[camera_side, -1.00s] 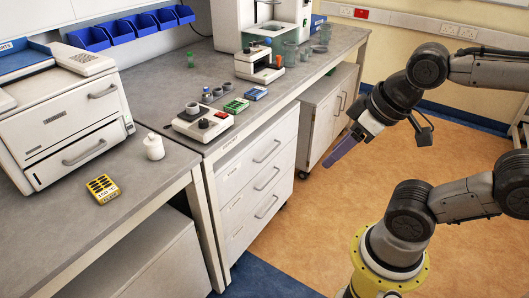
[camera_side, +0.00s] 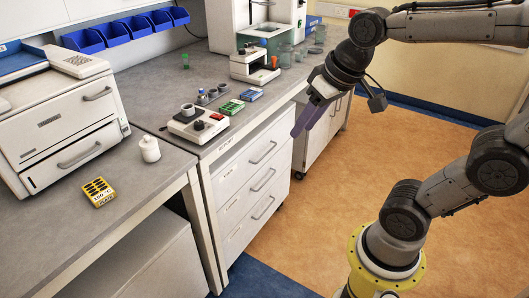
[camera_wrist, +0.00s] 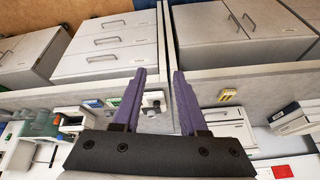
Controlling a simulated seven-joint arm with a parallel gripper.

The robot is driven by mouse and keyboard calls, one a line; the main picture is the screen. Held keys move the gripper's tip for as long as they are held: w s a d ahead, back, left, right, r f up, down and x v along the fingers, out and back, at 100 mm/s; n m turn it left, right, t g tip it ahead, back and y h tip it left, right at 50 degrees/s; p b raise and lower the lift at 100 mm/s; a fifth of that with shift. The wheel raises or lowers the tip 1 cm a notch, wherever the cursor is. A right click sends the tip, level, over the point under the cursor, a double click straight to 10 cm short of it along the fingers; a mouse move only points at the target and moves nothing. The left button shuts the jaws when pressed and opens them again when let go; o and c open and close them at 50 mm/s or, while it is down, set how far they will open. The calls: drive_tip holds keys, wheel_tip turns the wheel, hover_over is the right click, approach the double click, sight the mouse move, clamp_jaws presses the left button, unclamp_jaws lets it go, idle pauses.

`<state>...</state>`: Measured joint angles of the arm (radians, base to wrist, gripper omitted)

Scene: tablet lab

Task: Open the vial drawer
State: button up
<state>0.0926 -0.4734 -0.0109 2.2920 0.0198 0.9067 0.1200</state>
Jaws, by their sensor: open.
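A white cabinet with three drawers (camera_side: 240,190) stands under the bench. Each drawer has a grey bar handle, and all three look closed. Small labels on the fronts are too small to read, so I cannot tell which is the vial drawer. The cabinet's drawers also show in the wrist view (camera_wrist: 105,42), at upper left. My gripper (camera_side: 304,128) has purple fingers and hangs in front of the cabinet's upper right part, apart from the handles. In the wrist view my gripper (camera_wrist: 159,72) is open, with nothing between its fingers.
The grey bench top (camera_side: 215,155) overhangs the drawers. On it are a balance-like device (camera_side: 198,126), small racks and glassware. A white bottle (camera_side: 149,149) and a yellow rack (camera_side: 98,192) stand on the left bench. The orange floor (camera_side: 310,220) before the drawers is clear.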

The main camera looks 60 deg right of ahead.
drive_tip(key=w+d+m+g, duration=0.1)
drive_tip(key=w+d+m, duration=0.4)
drive_tip(key=w, duration=0.8)
drive_tip(key=m+g, duration=0.2)
drive_tip(key=m, duration=0.8)
hover_over(265, 155)
drive_tip(key=s, duration=0.3)
wheel_tip(265, 155, down, 30)
drive_tip(key=w+f, duration=0.1)
drive_tip(key=f, duration=0.7)
drive_tip(key=w+f, duration=0.1)
drive_tip(key=f, duration=0.3)
drive_tip(key=shift+w+f, duration=0.35)
clamp_jaws()
